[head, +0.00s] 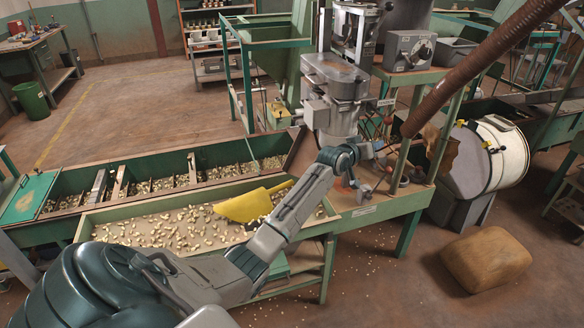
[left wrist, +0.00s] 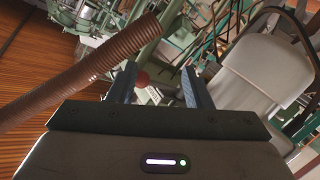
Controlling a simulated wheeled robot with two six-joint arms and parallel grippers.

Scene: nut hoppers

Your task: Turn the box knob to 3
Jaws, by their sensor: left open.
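A grey box (head: 408,50) stands on the green bench at the upper right in the head view. A dark knob (head: 423,52) is on its front face; its setting is too small to read. My left gripper (head: 382,147) is well below and in front of the box, beside the machine, and apart from the knob. In the left wrist view my left gripper (left wrist: 158,90) is open. A red ball (left wrist: 142,78) shows between its fingers, farther off. I cannot make out the box knob in that view. My right gripper is not in view.
A thick brown ribbed hose (head: 480,65) slants down close to the box and the gripper; the hose (left wrist: 85,75) also crosses the left wrist view. The grey machine (head: 335,85) stands left of the box. A nut tray (head: 150,225) with a yellow scoop (head: 245,206) lies below my arm.

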